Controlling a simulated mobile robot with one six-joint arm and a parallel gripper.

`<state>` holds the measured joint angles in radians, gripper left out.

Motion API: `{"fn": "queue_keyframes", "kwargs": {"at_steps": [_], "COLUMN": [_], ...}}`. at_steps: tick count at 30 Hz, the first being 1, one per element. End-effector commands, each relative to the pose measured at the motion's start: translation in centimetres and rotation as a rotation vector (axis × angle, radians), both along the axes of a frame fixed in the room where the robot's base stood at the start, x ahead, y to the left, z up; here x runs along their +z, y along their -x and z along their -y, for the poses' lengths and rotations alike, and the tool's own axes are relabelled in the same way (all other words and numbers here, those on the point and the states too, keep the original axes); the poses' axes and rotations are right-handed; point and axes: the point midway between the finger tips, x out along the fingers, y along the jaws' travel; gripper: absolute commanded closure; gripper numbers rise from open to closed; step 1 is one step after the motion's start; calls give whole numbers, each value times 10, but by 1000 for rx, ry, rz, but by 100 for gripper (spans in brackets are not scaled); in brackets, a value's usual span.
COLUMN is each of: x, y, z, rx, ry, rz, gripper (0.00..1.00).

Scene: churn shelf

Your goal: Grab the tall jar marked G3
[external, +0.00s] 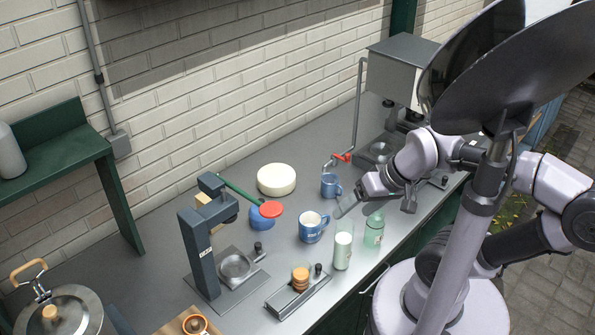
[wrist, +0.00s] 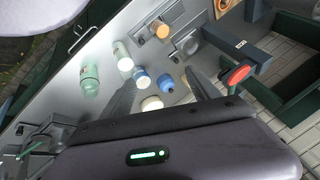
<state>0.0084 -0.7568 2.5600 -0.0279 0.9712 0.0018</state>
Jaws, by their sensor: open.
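Two clear jars stand side by side near the counter's front edge. One is tall and slim with white contents (external: 343,247); it also shows in the wrist view (wrist: 122,57). The other is a greenish jar (external: 374,232), also in the wrist view (wrist: 90,80). I cannot read a G3 mark on either. My gripper (external: 376,206) is open and empty, above and just behind the jars in the external view. In the wrist view its two dark fingers (wrist: 160,76) are spread, with both jars to the left of them.
A blue mug (external: 312,228) stands left of the jars, and a smaller blue mug (external: 330,185) behind. A white round block (external: 276,179), a dark press (external: 203,255) and a red disc (external: 271,209) are further left. A grey hopper machine (external: 398,70) stands at the back.

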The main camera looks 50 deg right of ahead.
Motion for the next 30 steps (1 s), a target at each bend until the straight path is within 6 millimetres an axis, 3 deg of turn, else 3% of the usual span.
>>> {"fn": "queue_keyframes", "kwargs": {"at_steps": [4,8,13,17,24,30], "x": [-10,-28,-37,-61,-131,-155], "y": [-5,-23,-49,-55,-64,-69], "z": [2,11,19,27,46,54], "rx": [-100,-399,-700,-751,-749,-749], "ry": [-3,71,176,190,187,184], "rz": [-122,-312,-336,-330,-331,-327], "gripper": [29,29,29,29,29,29]}}
